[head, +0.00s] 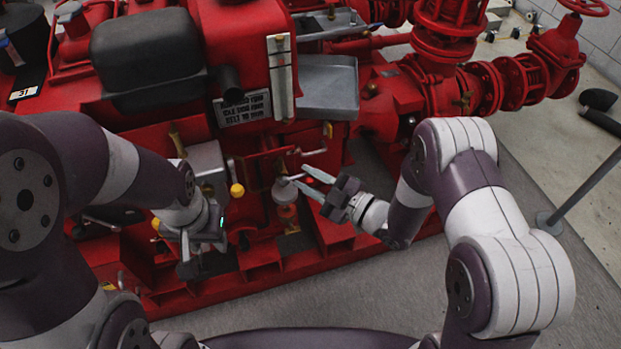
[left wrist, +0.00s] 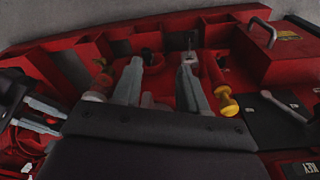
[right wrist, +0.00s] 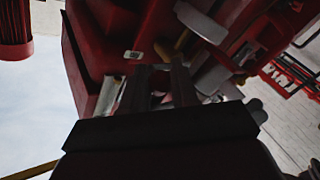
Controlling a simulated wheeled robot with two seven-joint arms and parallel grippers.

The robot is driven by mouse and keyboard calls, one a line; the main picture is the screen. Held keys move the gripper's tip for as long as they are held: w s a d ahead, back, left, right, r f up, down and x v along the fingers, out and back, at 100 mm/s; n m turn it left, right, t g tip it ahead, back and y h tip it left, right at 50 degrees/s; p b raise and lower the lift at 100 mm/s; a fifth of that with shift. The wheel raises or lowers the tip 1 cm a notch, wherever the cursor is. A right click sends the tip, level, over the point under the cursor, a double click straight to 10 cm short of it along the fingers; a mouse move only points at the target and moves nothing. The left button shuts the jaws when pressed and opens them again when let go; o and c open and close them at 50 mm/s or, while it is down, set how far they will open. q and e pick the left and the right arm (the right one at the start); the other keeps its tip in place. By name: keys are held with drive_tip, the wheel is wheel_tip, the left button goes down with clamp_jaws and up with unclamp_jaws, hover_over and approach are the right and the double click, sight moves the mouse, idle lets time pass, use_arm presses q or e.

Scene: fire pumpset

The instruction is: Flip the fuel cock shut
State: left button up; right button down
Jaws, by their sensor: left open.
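I cannot tell for sure which fitting is the fuel cock. A silver lever (head: 312,152) sticks out on the pumpset's front, below a small brass-coloured fitting (head: 328,129). A pale filter-like bowl (head: 284,192) hangs below it. My right gripper (head: 299,175) is open, its fingertips close by the bowl's top; I cannot tell if they touch. Its fingers stand apart in the right wrist view (right wrist: 160,72). My left gripper (head: 204,255) is open, low at the front left, with nothing visibly held. In the left wrist view (left wrist: 160,65) its fingers point at the red base.
A yellow knob (head: 237,190) sits near my left gripper and beside a finger in the left wrist view (left wrist: 228,106). A grey box (head: 207,160) stands behind that gripper. Red pipes and valves (head: 450,80) fill the back right. Grey floor (head: 580,270) is open at right.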

drive_tip(key=shift+f+m, duration=0.4)
drive_tip(key=shift+m+y+b, duration=0.3)
drive_tip(key=shift+y, duration=0.1)
drive_tip(key=shift+r+t, duration=0.1)
drive_tip(key=shift+t, duration=0.3)
drive_tip(key=c, duration=0.9)
unclamp_jaws()
drive_tip(key=shift+d, duration=0.15)
drive_tip(key=shift+s+d+p, duration=0.2)
drive_tip(key=shift+d+p, duration=0.1)
drive_tip(key=p+v, duration=0.3)
drive_tip(key=v, duration=0.9)
